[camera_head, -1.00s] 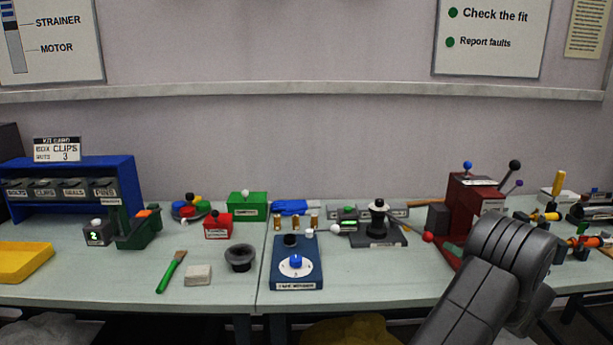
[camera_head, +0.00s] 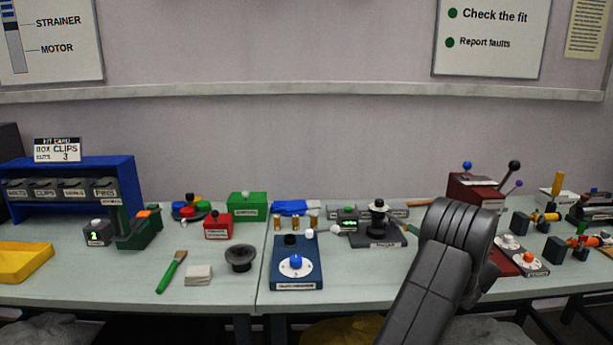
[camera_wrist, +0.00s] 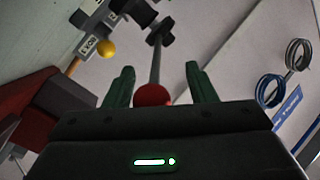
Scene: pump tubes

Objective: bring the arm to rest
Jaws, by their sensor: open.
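My gripper shows in the wrist view with its two green fingers (camera_wrist: 160,85) apart. A red ball (camera_wrist: 152,95) on a dark rod shows between and beyond the fingers; I cannot tell from this view how close it is. In the head view my dark grey arm rises at the lower right in front of the bench, and my gripper is hidden behind it. The arm covers part of the dark red press (camera_head: 470,190).
The press has upright levers with blue, black and purple knobs. A panel with white dials (camera_head: 522,255) lies right of my arm. A blue dial box (camera_head: 297,270), a dark bowl (camera_head: 240,258) and a green-handled brush (camera_head: 172,272) stand left. The bench's front left is partly clear.

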